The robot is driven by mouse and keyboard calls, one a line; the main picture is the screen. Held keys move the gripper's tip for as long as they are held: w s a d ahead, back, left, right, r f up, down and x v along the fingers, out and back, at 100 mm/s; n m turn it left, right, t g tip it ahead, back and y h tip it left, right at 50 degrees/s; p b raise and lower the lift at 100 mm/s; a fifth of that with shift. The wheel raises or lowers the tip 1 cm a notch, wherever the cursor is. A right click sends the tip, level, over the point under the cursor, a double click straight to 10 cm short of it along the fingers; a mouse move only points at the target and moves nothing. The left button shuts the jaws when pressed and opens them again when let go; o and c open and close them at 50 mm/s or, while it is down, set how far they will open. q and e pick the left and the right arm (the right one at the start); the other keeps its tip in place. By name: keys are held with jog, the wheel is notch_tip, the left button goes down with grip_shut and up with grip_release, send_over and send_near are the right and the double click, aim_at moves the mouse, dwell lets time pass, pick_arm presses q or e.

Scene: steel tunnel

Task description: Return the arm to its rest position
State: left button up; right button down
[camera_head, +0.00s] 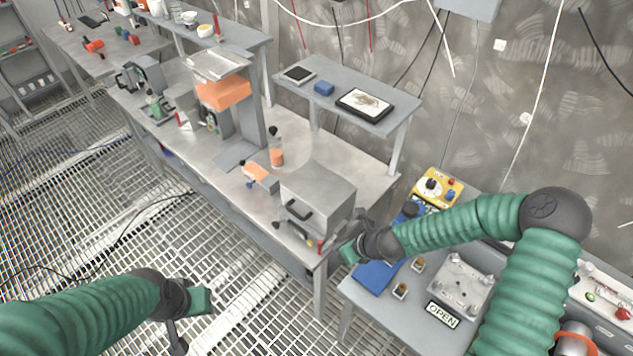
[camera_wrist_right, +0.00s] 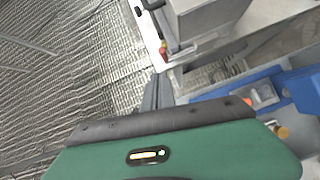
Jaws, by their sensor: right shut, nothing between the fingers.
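My right arm (camera_head: 460,222) is green and ribbed and reaches in from the right, bent at a dark elbow. My right gripper (camera_head: 347,252) is shut and empty, near the front right corner of the long workbench and beside the grey metal box. In the right wrist view its dark fingers (camera_wrist_right: 157,92) lie together with nothing between them. My left arm (camera_head: 75,307) comes in from the lower left, over the floor grating. My left gripper (camera_head: 177,345) points down, and its fingers are too small and dark to read.
The grey metal box (camera_head: 318,197) with a black handle stands on the long workbench (camera_head: 225,165). A side table with a yellow meter (camera_head: 437,187), a blue tray (camera_head: 376,277) and an OPEN sign (camera_head: 443,314) lies under my right arm. The grating (camera_head: 240,300) in front is clear.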

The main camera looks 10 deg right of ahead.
jog(key=s+d+r+n+g+h+b, duration=0.1)
jog(key=s+n+b, duration=0.4)
jog(key=n, duration=1)
jog(key=s+d+r+n+g+h+b, duration=0.2)
jog(key=s+n+b, duration=0.3)
jog(key=s+n, duration=0.6)
jog(key=d+n, duration=0.1)
jog(key=n, duration=0.3)
jog(key=shift+s+r+n+h, duration=0.2)
jog(key=shift+s+n+h, duration=0.1)
jog(key=shift+h, duration=0.1)
jog(key=shift+d, duration=0.3)
jog(key=shift+a, duration=0.2)
jog(key=shift+d, duration=0.1)
